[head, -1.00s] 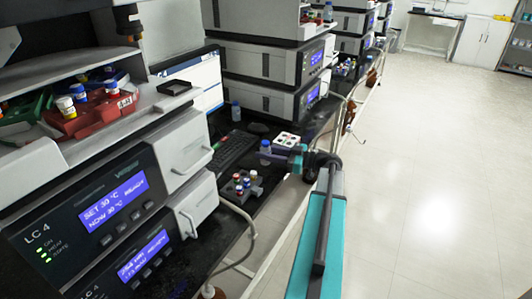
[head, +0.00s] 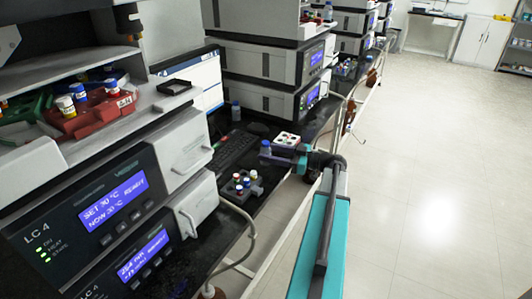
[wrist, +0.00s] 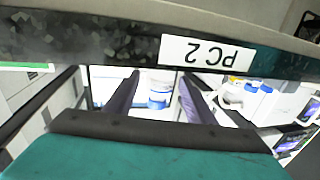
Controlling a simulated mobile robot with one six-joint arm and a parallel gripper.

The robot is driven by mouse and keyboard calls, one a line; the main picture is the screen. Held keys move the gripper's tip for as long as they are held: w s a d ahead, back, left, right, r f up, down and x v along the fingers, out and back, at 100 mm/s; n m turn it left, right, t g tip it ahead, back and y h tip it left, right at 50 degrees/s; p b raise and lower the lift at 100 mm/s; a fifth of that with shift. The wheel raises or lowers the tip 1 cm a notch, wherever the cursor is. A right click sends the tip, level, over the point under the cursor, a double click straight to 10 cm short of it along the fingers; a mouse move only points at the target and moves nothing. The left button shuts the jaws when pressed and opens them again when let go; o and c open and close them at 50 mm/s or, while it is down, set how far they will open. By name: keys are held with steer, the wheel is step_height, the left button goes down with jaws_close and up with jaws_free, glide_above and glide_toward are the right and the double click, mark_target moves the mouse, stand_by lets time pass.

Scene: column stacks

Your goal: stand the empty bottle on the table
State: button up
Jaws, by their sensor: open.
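A small clear bottle with a blue cap (head: 265,146) stands upright on the black bench top in the head view. My gripper (head: 268,156) is level with its body and hides its lower part. In the wrist view my gripper (wrist: 154,88) is open, with its two dark fingers apart. A white and blue bottle shape (wrist: 160,95) shows in the gap between them. I cannot tell whether either finger touches it, or whether it is empty.
A dark rack with several capped vials (head: 243,183) stands in front of the bottle. A white vial tray (head: 287,139) is just behind my gripper. A keyboard (head: 234,149) lies to the left.

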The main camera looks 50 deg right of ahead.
steer(key=b+v, duration=0.1)
steer(key=v, duration=0.9)
steer(key=shift+s, duration=0.25)
steer(key=shift+s, duration=0.15)
stand_by(0.4)
